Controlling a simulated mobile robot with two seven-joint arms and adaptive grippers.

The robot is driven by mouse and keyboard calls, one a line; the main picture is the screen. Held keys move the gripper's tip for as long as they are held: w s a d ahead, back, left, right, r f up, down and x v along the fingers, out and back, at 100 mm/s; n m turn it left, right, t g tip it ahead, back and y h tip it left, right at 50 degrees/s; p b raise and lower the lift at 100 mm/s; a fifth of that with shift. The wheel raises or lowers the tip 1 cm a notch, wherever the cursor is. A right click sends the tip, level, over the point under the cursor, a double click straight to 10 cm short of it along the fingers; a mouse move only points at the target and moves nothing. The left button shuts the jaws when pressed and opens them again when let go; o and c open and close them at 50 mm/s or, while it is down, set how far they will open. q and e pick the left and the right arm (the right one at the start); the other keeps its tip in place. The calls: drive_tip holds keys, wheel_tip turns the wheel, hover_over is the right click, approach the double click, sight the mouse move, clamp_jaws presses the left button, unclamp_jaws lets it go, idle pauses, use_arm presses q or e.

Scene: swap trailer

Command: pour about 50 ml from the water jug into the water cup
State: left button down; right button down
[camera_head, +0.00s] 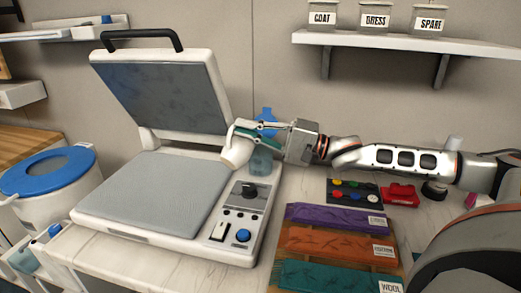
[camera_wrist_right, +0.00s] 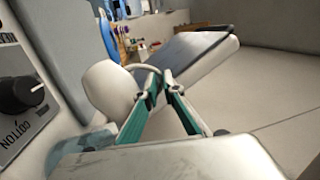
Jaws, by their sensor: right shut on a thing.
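The white water jug (camera_head: 236,152) is in the head view, at the right edge of the open press, and looks tilted to the left. It also shows in the right wrist view (camera_wrist_right: 107,88), with its looped handle between the fingertips. My right gripper (camera_head: 250,131) is shut on the jug's handle; its green fingers show in the wrist view (camera_wrist_right: 157,88). A translucent bluish vessel (camera_head: 261,161) stands just below and behind the gripper, partly hidden. I cannot tell whether it is the water cup. My left gripper is not in view.
The press with its raised lid (camera_head: 165,90) fills the left, with a control panel (camera_head: 240,210) at its right. A blue-topped white bin (camera_head: 47,172) stands far left. Purple, orange and teal fabric strips (camera_head: 330,243) and a red object (camera_head: 401,195) lie to the right.

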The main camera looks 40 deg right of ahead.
sight(237, 154)
drive_tip(key=shift+w+d+r+m+t, duration=0.15)
drive_tip(key=shift+d+r+m+t, duration=0.35)
drive_tip(key=shift+m, duration=0.3)
idle(0.7)
